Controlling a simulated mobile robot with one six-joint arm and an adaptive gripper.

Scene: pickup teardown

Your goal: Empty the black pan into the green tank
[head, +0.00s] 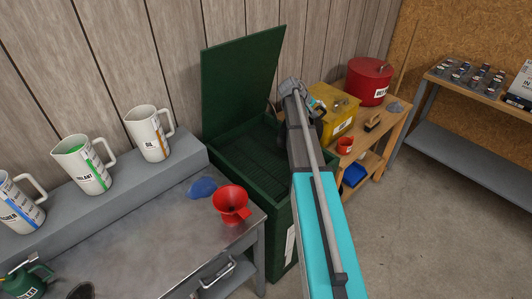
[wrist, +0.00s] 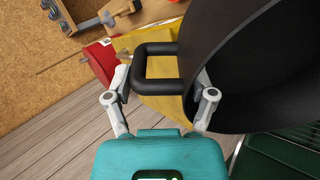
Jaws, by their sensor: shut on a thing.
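The black pan (wrist: 255,65) fills the right of the wrist view, tilted steeply on its side. My gripper (wrist: 161,84) is shut on its black loop handle (wrist: 157,50). The inside of the pan is dark and I cannot tell whether it holds anything. In the head view my arm hides most of the pan. The green tank (head: 279,230) stands against the wall with its lid (head: 240,82) raised and a dark grate in its top. My arm's end is above the tank's right side. A green part of the tank also shows in the wrist view (wrist: 285,155).
A yellow box (head: 333,112), a red can (head: 369,82) and a small red cup sit on the wooden bench right of the tank.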

